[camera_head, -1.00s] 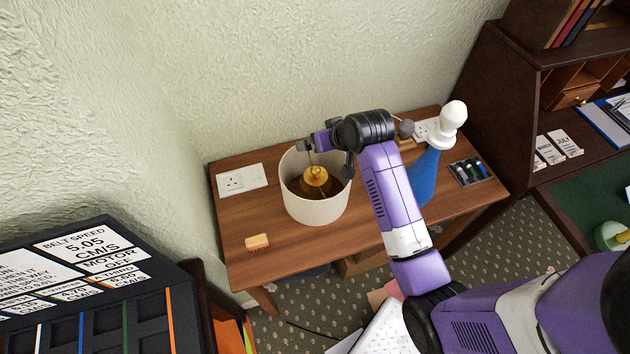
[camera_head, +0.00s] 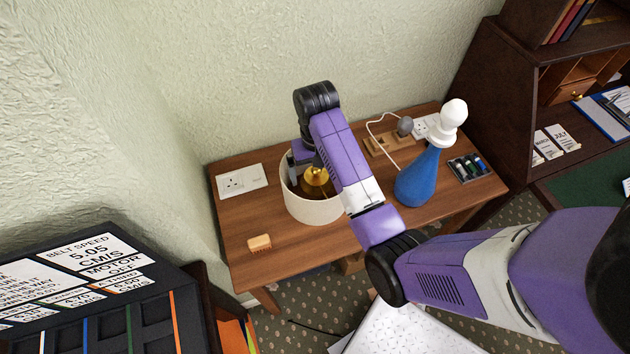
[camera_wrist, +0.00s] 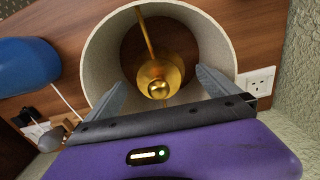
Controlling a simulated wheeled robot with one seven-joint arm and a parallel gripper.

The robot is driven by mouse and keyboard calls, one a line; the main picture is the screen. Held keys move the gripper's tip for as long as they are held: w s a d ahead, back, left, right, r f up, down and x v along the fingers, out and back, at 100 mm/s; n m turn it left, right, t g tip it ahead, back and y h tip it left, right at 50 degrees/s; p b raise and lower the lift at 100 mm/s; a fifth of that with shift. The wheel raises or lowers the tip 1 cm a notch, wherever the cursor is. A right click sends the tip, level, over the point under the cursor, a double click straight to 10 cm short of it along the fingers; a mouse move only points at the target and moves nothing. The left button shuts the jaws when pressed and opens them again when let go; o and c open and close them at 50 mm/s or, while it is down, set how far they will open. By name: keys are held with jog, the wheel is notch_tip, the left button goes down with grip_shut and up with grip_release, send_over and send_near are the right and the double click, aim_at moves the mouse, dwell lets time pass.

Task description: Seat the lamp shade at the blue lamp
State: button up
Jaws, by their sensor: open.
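The lamp shade (camera_head: 313,207) is a cream drum standing on the wooden side table, with a gold fitting (camera_head: 315,180) inside it. The blue lamp (camera_head: 418,180) stands upright to its right, with a white bulb (camera_head: 451,116) on top and no shade on it. My gripper (camera_head: 301,176) is over the shade's opening, pointing down, partly hidden by my arm. In the wrist view my gripper (camera_wrist: 163,92) is open, its fingers spread to either side of the gold fitting (camera_wrist: 159,80) and apart from it. The shade's wall (camera_wrist: 107,50) surrounds the fitting there. The blue lamp (camera_wrist: 25,63) shows at left.
A dark desk (camera_head: 500,95) stands at right. The table's front middle is clear.

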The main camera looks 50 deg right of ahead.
jog(key=shift+d+f+p, duration=0.15)
jog(key=shift+f+p, duration=0.3)
jog(key=shift+f, duration=2.25)
jog(key=c, duration=1.2)
jog(key=shift+r, duration=0.2)
